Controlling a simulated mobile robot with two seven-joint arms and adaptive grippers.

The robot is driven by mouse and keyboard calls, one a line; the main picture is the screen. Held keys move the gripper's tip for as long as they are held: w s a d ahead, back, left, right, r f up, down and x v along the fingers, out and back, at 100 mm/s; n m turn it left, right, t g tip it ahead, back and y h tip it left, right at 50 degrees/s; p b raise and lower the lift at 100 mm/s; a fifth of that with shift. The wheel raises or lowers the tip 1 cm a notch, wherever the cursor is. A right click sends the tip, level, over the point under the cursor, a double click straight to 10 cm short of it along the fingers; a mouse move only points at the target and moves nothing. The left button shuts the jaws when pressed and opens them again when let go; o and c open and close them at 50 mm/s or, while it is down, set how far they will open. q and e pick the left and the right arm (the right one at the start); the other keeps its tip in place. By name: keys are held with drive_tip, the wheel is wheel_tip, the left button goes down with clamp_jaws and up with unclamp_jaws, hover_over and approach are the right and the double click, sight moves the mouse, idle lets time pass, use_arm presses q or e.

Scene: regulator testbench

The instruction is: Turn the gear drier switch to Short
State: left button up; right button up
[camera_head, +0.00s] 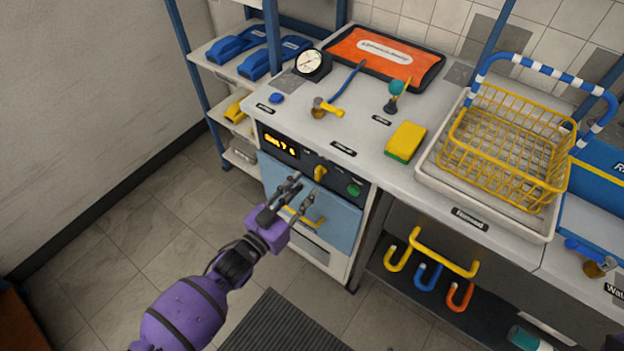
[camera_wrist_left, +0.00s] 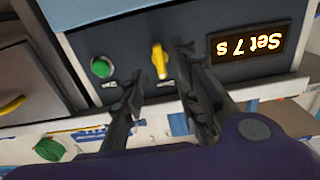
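The yellow switch knob (camera_head: 319,173) sits on the dark control panel of the drier (camera_head: 338,217) below the counter. It shows in the left wrist view (camera_wrist_left: 159,60), which is upside down, with its narrow grip roughly vertical. Labels beside it are too small to read. My left gripper (camera_head: 301,190) is open in front of the panel. In the left wrist view its fingers (camera_wrist_left: 160,68) are spread to either side of the knob, with nothing visible between them touching it. How far the fingertips are from the panel is hard to tell.
A green button (camera_wrist_left: 102,67) and a lit display reading "Set 7 s" (camera_wrist_left: 250,42) flank the knob. A yellow handle (camera_head: 306,217) crosses the blue drier door below. The counter above holds a yellow sponge (camera_head: 405,142) and a wire basket (camera_head: 508,147).

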use_arm(q)
drive_tip(key=v, duration=0.7)
drive_tip(key=shift+f, duration=0.1)
drive_tip(key=s+a+f+n+g+y+p, duration=0.1)
drive_tip(key=s+a+n+g+y+p, duration=0.1)
drive_tip(key=s, duration=0.7)
drive_tip(key=s+a+f+n+g+y+p, duration=0.2)
drive_tip(key=s+a+y+p, duration=0.2)
drive_tip(key=s, duration=0.6)
drive_tip(key=s+a+f+n+g+y+p, duration=0.1)
drive_tip(key=s+a+n+g+y+p, duration=0.1)
drive_tip(key=s+a, duration=0.5)
drive_tip(key=shift+s+f+n+y+p, duration=0.25)
drive_tip(key=shift+s+n+y+p, duration=0.25)
drive_tip(key=shift+s+y, duration=0.65)
use_arm(e)
wheel_tip(320, 180, up, 9)
drive_tip(key=w+a, duration=0.1)
drive_tip(key=w, duration=0.2)
drive_tip(key=shift+t, duration=0.4)
drive_tip(key=shift+w+a+r, duration=0.2)
drive_tip(key=shift+w+r, duration=0.05)
drive_tip(key=shift+w, duration=0.2)
